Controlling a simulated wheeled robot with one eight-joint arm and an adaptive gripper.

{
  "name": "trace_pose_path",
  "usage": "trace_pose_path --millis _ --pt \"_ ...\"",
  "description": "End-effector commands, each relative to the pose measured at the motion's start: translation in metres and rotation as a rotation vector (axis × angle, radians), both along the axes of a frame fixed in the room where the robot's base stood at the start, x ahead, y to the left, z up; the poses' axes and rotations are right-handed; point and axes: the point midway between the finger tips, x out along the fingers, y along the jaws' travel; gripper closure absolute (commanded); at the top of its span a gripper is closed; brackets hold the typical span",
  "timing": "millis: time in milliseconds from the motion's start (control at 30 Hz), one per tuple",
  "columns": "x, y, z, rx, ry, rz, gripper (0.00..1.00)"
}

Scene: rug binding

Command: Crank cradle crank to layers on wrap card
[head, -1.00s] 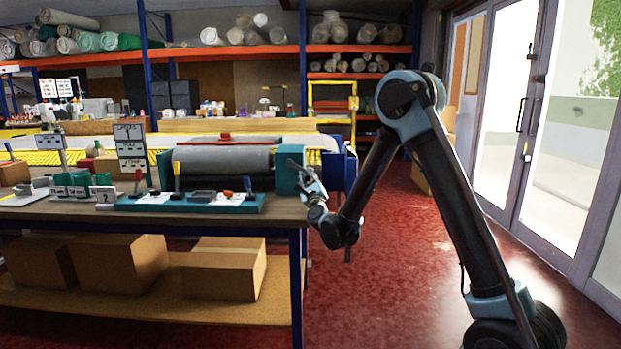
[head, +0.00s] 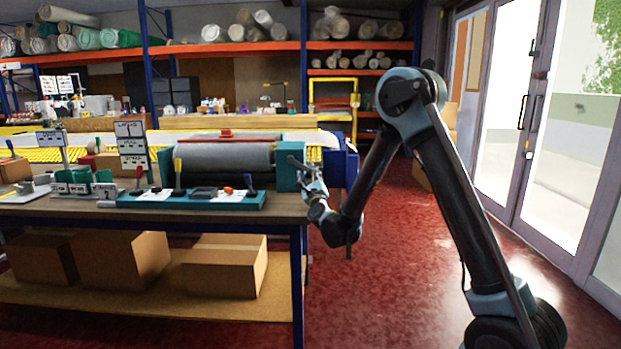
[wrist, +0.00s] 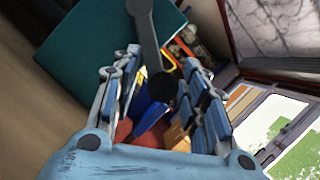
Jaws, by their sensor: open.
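The cradle stands on the bench with a grey roll (head: 222,160) lying in it and a teal end block (head: 291,167) at its right. In the wrist view the teal end block (wrist: 105,45) fills the upper left. The dark grey crank (wrist: 149,38) reaches down from the top, its round knob end (wrist: 161,87) showing between my fingers. My gripper (wrist: 162,60) is open, with one finger on each side of the crank; I cannot tell whether either touches it. In the head view my gripper (head: 304,172) is beside the end block. A white sign card (head: 131,145) stands left of the cradle, its text too small to read.
A teal tray (head: 215,202) with upright handles lies along the bench's front edge. Small green blocks (head: 80,182) sit further left. Cardboard boxes (head: 120,262) fill the lower shelf. Red floor (head: 400,270) is open to the right of the bench.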

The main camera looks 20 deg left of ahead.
Motion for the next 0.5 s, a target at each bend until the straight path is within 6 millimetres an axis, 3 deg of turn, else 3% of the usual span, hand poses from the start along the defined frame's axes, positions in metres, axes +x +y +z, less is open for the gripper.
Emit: trace_pose_path --millis 500 --pt "-0.053 -0.032 -0.022 0.000 0.001 0.001 0.60"
